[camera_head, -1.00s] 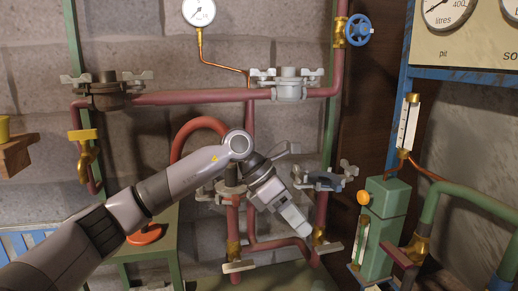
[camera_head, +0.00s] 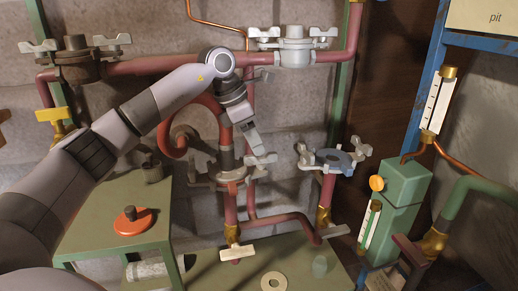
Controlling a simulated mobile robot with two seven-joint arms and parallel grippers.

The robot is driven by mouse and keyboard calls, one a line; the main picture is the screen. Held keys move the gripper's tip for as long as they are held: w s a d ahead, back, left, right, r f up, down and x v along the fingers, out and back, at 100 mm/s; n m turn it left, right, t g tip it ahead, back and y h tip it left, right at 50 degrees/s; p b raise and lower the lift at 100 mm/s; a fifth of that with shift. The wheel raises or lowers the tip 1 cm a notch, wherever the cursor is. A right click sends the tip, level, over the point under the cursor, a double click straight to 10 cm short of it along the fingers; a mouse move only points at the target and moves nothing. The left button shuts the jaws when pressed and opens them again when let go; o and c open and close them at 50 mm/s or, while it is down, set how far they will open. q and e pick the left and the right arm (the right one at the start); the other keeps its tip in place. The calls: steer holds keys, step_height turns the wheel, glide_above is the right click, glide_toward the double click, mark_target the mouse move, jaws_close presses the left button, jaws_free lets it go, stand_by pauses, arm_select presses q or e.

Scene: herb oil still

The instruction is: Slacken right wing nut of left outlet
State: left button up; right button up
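The left outlet (camera_head: 228,176) is a flanged joint on a red pipe below the middle of the head view. Its right wing nut (camera_head: 263,161) is a pale grey winged piece at the flange's right side. My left gripper (camera_head: 256,147) comes down from above, its tip just over or at this nut. I cannot tell whether they touch, or whether the fingers are open. The left wing nut (camera_head: 198,179) is on the flange's other side. The right outlet (camera_head: 333,160), with a blue-grey flange and pale wing nuts, stands to the right. My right gripper is out of view.
Upper flanges (camera_head: 294,45) and (camera_head: 76,62), the latter dark, sit on the red pipe above. A green table (camera_head: 100,210) bears an orange disc (camera_head: 133,221). A pale ring (camera_head: 274,282) lies on the lower green surface. A green box (camera_head: 400,195) stands right.

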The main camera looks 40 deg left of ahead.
mark_target(261, 159)
arm_select(q)
steer(key=shift+x, duration=1.65)
jaws_close()
steer(key=shift+r, duration=0.1)
